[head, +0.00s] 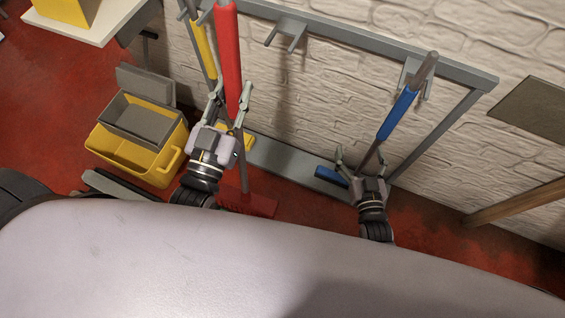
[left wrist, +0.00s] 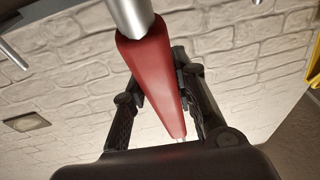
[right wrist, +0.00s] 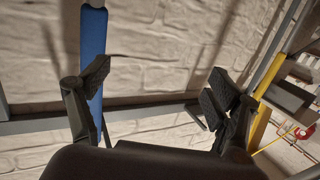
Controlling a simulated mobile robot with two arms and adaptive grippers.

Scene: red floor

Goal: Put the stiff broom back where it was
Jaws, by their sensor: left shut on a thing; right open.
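A broom with a red grip (head: 228,50) stands nearly upright, with its red head (head: 247,204) low near the floor. My left gripper (head: 231,95) is shut on the red broom's handle; the left wrist view shows the red grip (left wrist: 152,75) between the fingers. I cannot tell whether the head touches the floor. A grey rack (head: 345,36) by the wall has an empty hook (head: 290,36) right of the red broom. My right gripper (head: 362,155) is open and empty beside a blue-gripped broom (head: 398,114). In the right wrist view the blue grip (right wrist: 93,50) passes behind one finger.
The blue broom hangs at the rack's right hook, its blue head (head: 331,177) low down. A yellow-gripped tool (head: 203,50) stands close left of the red broom. A yellow mop bucket (head: 130,160) is further left. A wooden beam (head: 515,202) is at right.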

